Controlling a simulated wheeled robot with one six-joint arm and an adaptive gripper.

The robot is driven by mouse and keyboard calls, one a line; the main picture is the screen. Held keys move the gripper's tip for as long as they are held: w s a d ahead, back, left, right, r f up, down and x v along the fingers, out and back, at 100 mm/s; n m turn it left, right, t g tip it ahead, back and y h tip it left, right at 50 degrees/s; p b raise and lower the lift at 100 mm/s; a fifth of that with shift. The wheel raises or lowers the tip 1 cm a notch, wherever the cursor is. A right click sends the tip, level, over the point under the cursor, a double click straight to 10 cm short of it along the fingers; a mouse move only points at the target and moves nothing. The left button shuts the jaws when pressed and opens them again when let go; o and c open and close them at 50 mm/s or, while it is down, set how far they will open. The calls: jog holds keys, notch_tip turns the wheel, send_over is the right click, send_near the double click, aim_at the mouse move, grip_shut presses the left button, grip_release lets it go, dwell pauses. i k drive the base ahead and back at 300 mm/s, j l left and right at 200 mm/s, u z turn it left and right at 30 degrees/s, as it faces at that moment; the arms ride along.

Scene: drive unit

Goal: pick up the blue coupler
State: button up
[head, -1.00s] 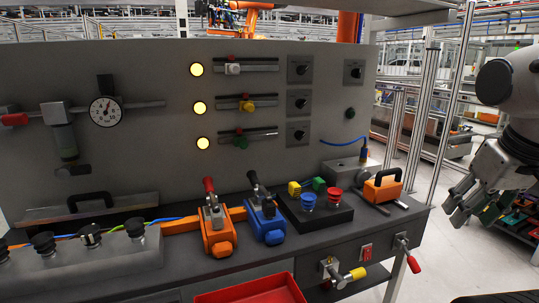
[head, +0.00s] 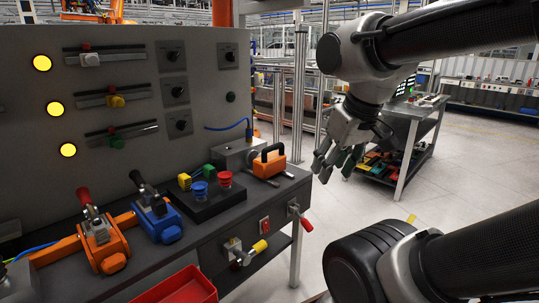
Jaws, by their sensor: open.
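A small blue coupler (head: 199,191), cup-shaped, stands upright on a black block (head: 207,205) on the grey workbench. A similar red coupler (head: 225,179) stands just right of it. A yellow block (head: 184,181) and a green block (head: 209,170) sit behind them. My gripper (head: 325,168) is open and empty, fingers pointing down and left. It is in the air to the right of the bench end, well apart from the blue coupler.
An orange tool with a black handle (head: 269,161) sits right of the block. Blue (head: 158,224) and orange (head: 104,246) clamps with upright levers stand left. A red tray (head: 180,290) is in front. The bench front carries a red-handled valve (head: 301,219).

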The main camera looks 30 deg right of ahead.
aim_at(248, 138)
jog(key=l+z, duration=0.5)
jog(key=i+l+z, duration=0.3)
jog(key=l+z, duration=0.15)
jog(key=i+l+z, duration=0.4)
jog(key=l, duration=0.15)
jog(key=i+l+z, duration=0.45)
jog(key=i+z, duration=0.1)
jog(key=i, duration=0.6)
jog(key=i+u, duration=0.6)
jog(key=u, duration=0.15)
jog(key=i+l+u, duration=0.15)
jog(key=i+u, duration=0.2)
jog(key=i+j+u, duration=0.1)
jog(key=u, duration=0.4)
jog(key=i+u, duration=0.2)
jog(key=u, duration=0.3)
jog(key=i+u, duration=0.2)
jog(key=u, duration=0.3)
jog(key=i+l+u, duration=0.1)
jog(key=u, duration=0.35)
jog(key=i+l+u, duration=0.15)
jog(key=u, duration=0.35)
jog(key=i+l+u, duration=0.2)
jog(key=u, duration=0.2)
jog(key=i+l+u, duration=0.35)
jog(key=k+j, duration=0.05)
jog(key=k, duration=0.05)
